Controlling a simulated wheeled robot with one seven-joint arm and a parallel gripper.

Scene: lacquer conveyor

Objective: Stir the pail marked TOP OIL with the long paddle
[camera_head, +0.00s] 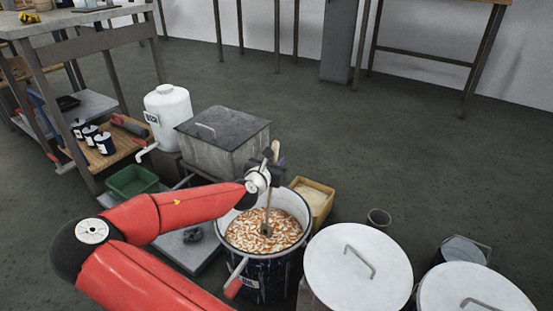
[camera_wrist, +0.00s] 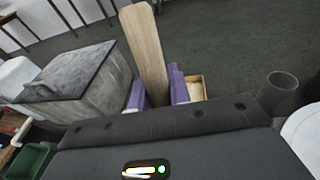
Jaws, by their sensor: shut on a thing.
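My gripper (camera_head: 270,172) is shut on the long wooden paddle (camera_head: 268,205), above a dark pail (camera_head: 263,272) with a pale rim. The paddle stands nearly upright, its lower end in or on the mottled orange and white contents of the pail. Its tip below the surface is hidden. In the wrist view the purple fingers of my gripper (camera_wrist: 160,92) stand on both sides of the paddle's broad wooden upper end (camera_wrist: 145,50). The pail has a pale label on its front, too small to read and partly covered by my arm.
Two pails with white lids (camera_head: 345,285) stand close on the right. A grey lidded box (camera_head: 225,155), a white tank (camera_head: 168,112) and a green tray (camera_head: 132,181) are to the left. A yellowish box (camera_head: 318,203) sits right behind the pail. The floor beyond is clear.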

